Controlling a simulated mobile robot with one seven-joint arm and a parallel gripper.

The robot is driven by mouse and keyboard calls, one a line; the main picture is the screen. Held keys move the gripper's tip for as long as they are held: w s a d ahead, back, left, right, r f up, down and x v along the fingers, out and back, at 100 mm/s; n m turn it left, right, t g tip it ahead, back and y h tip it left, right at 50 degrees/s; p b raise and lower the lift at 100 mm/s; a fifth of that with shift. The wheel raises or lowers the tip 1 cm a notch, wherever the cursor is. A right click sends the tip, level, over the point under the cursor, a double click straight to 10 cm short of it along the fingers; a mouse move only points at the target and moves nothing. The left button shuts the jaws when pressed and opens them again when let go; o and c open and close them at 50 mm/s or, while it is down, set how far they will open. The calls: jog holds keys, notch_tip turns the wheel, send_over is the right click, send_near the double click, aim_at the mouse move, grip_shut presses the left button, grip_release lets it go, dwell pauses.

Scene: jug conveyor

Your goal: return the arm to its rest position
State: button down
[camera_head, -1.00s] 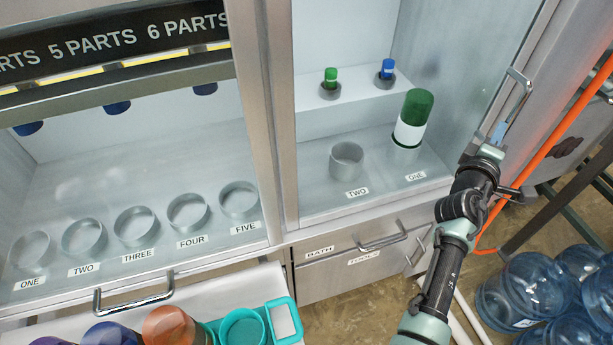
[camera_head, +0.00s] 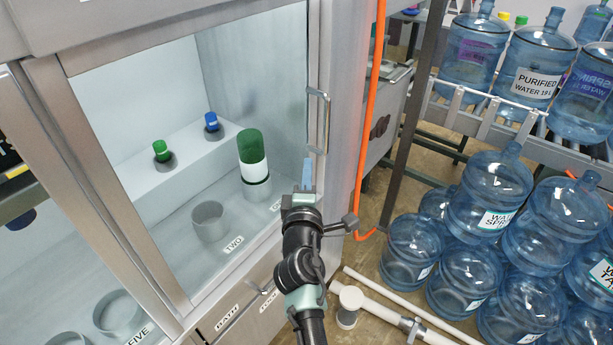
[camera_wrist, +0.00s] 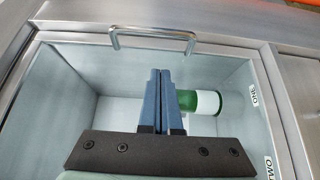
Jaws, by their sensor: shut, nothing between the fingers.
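My gripper (camera_head: 307,172) is in front of the right side of the cabinet, by the vertical door handle (camera_head: 319,122). Its blue fingers are together with nothing between them. In the wrist view my gripper (camera_wrist: 160,75) points towards the cabinet's inside, and the fingers overlap the green-and-white bottle (camera_wrist: 208,102) in the picture. I cannot tell how far apart they are. In the head view the bottle (camera_head: 254,170) stands upright in a holder inside the cabinet, left of my gripper.
An empty ring holder (camera_head: 208,221) labelled TWO stands beside the bottle. Green (camera_head: 161,151) and blue (camera_head: 212,122) capped vials sit on a ledge behind. Blue water jugs (camera_head: 490,195) crowd the right. An orange hose (camera_head: 371,120) hangs beside the cabinet. White pipes (camera_head: 400,308) lie low at right.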

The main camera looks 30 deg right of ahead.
jog(key=s+a+r+m+t+y, duration=0.1)
jog(key=a+r+m+t, duration=0.15)
jog(key=a+r, duration=0.45)
jog(key=s+a+r+m+t, duration=0.1)
jog(key=a+r+m+t, duration=0.15)
jog(key=r, duration=0.95)
jog(key=s+a+r+m+t+y, duration=0.1)
jog(key=a+r+m, duration=0.2)
jog(key=a+r, duration=0.45)
jog(key=s+a+r+m+t+y, duration=0.1)
jog(key=s+a+r+t+y, duration=0.2)
jog(key=s+a+r, duration=0.3)
jog(key=s+a+r+m+t+y, duration=0.1)
jog(key=s+a+r+t+y, duration=0.2)
jog(key=r, duration=1.1)
jog(key=s+a+y, duration=0.2)
jog(key=s+a, duration=0.2)
jog(key=s, duration=0.2)
jog(key=shift+s+m+t+y, duration=0.2)
jog(key=shift+m+t+y, duration=0.1)
jog(key=shift+m+t, duration=0.1)
